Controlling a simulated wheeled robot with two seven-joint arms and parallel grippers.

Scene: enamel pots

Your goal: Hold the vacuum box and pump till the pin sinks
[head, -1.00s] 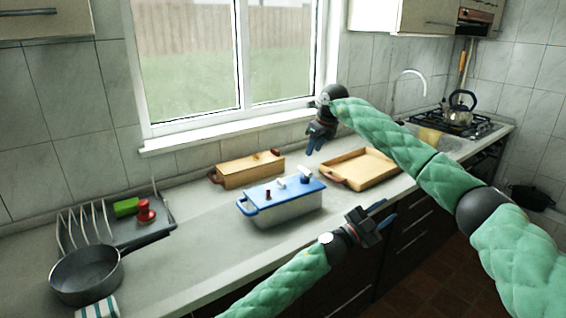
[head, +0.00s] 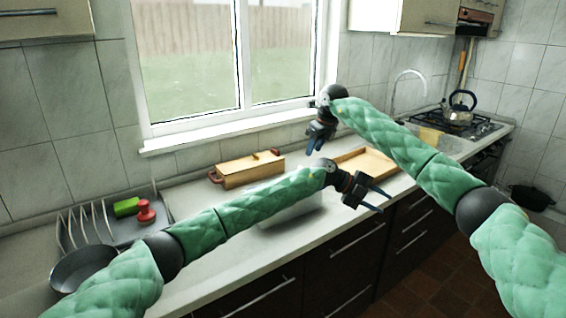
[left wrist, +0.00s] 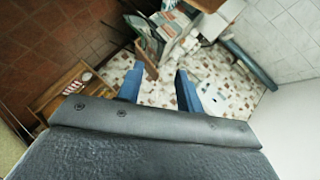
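The vacuum box (head: 291,213) stands on the worktop, mostly hidden behind my left forearm in the head view. Only part of its pale side shows below the arm; its blue lid, the pump and the pin are hidden now. My left gripper (head: 382,202) is open and empty, to the right of the box and out past the worktop's front edge.
A wooden box (head: 249,170) with reddish handles stands behind, near the window. A shallow wooden tray (head: 366,162) lies to the right. A dark pan (head: 80,267), a green block (head: 126,207) and a red object (head: 145,211) are at the left. A kettle (head: 459,111) stands on the stove.

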